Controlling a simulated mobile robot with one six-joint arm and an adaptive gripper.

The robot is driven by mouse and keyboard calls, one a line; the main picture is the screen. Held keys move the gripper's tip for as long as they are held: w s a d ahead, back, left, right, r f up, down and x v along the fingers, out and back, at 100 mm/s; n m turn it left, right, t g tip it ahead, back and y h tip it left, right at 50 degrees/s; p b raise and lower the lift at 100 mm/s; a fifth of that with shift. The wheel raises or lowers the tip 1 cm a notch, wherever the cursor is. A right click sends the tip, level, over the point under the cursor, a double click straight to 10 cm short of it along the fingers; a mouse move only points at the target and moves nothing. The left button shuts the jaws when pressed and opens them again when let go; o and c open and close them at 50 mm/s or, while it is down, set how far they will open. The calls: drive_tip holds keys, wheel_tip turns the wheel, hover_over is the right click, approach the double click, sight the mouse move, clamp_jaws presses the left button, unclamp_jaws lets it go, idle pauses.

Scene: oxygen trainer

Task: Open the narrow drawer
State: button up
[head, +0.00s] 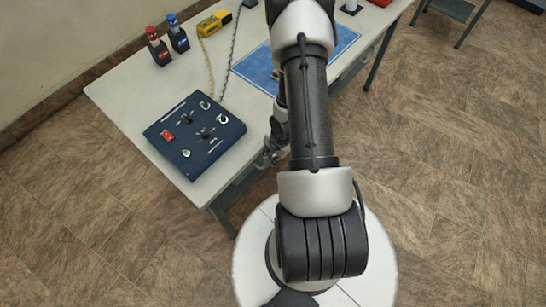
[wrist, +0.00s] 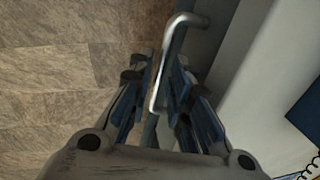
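In the wrist view a pale metal bar handle (wrist: 172,60), bent at its far end, runs between the two fingers of my gripper (wrist: 163,82). The fingers are close together, one on each side of the bar, and appear shut on it. The grey drawer front (wrist: 208,35) lies just right of the handle. In the head view my gripper (head: 272,148) is low beside the table's front edge, partly behind my arm. The handle and drawer cannot be made out there. How far the drawer stands out is not clear.
The pale table (head: 125,98) carries a dark blue control box (head: 195,160), a red-topped (head: 157,45) and a blue-topped bottle-like item (head: 178,38), a yellow device (head: 213,22) with a cord, and a blue mat (head: 258,68). The floor (head: 450,130) in front is clear.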

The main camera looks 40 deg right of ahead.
drive_tip(key=shift+c, duration=0.4)
clamp_jaws()
